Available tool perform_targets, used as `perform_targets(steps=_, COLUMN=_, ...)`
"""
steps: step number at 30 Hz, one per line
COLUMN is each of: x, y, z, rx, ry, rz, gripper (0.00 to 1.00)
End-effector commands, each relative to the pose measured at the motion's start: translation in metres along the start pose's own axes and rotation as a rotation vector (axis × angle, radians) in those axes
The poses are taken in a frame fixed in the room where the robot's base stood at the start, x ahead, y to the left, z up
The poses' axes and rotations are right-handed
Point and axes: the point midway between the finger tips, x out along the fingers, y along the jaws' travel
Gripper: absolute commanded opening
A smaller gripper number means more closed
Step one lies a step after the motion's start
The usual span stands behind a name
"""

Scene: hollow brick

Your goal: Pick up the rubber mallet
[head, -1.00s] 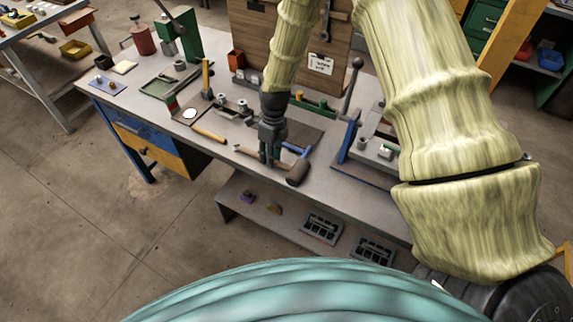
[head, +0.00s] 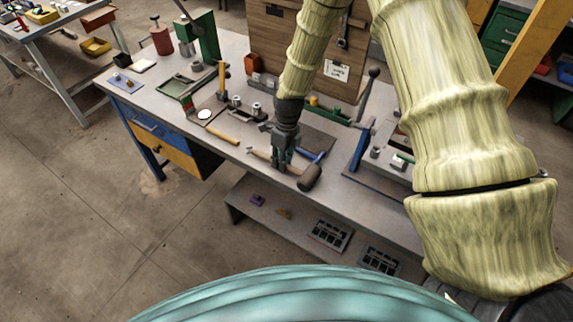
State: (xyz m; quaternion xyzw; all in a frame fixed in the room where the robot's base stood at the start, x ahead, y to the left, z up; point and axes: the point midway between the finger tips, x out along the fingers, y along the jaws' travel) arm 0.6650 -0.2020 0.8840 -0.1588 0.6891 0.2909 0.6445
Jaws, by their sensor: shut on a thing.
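The rubber mallet (head: 310,178) has a dark brown cylindrical head and a light wooden handle. It lies near the front edge of the workbench (head: 345,193), with its head toward the right and its handle running up to the left. My gripper (head: 281,167) points down over the handle, left of the head, and is shut on the mallet. The fingers hide part of the handle. I cannot tell whether the mallet is clear of the bench top.
A blue-handled tool (head: 312,156) lies just behind the mallet. A wooden-handled tool (head: 222,134) lies to the left. A blue lever device (head: 361,145) stands to the right. The bench's front left is fairly clear.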

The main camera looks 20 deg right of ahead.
Motion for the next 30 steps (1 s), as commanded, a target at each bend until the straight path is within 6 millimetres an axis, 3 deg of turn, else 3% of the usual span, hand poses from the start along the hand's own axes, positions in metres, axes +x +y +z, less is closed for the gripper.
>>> perform_targets(steps=12, x=-0.032, y=0.006, z=0.001, rx=-0.001, ry=-0.001, rz=-0.002, gripper=0.0)
perform_targets(steps=24, x=-0.021, y=0.099, z=0.012, rx=-0.003, ry=0.001, rz=-0.002, gripper=0.0)
perform_targets(steps=30, x=-0.018, y=0.136, z=0.017, rx=-0.002, ry=0.001, rz=-0.002, gripper=0.0)
